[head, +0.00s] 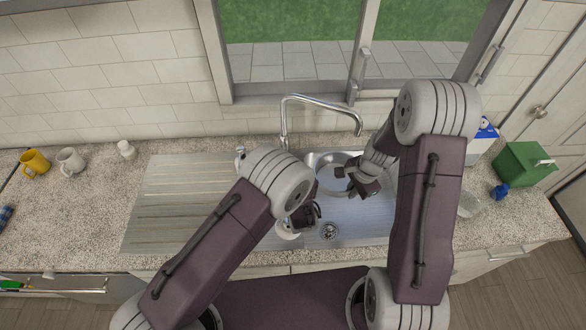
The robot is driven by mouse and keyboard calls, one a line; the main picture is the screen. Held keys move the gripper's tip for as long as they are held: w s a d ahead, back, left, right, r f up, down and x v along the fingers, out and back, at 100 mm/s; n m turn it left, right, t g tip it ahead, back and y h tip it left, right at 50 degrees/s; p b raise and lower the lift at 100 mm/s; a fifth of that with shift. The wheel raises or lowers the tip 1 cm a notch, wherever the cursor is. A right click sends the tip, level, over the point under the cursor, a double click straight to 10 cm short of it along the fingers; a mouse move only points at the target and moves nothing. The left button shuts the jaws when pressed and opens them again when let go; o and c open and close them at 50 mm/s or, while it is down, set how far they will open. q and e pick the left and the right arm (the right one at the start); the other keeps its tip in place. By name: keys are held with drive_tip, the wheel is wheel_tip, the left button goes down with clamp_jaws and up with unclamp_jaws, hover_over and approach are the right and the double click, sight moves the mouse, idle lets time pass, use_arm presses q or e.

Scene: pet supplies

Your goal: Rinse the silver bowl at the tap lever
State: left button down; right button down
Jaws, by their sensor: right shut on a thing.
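The silver bowl (333,184) is over the right part of the sink, below and a little left of the tap's spout end. My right gripper (347,180) is shut on the bowl's right side. The chrome tap (284,122) stands behind the sink, its spout arching to the right. A small chrome piece (240,153), perhaps the tap lever, shows left of the tap's base, partly behind my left arm. My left gripper (307,215) hangs over the front of the sink, lower left of the bowl; its jaw gap is not clear.
A white round thing (289,232) is partly hidden under my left gripper. The ribbed drainboard (180,200) on the left is clear. Yellow (36,163) and white (71,162) mugs stand far left. A green box (524,165) and a clear bowl (468,205) stand right.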

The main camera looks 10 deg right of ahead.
sight(342, 192)
drive_tip(key=shift+r, duration=0.1)
idle(0.3)
drive_tip(key=a+r+p, duration=0.1)
drive_tip(key=s+a+r+p, duration=0.1)
drive_tip(key=a, duration=0.1)
drive_tip(key=s+a+r+p, duration=0.1)
drive_tip(key=r+p, duration=0.1)
drive_tip(key=shift+s+a, duration=0.15)
drive_tip(key=shift+a, duration=0.15)
drive_tip(key=shift+f, duration=0.1)
idle(0.5)
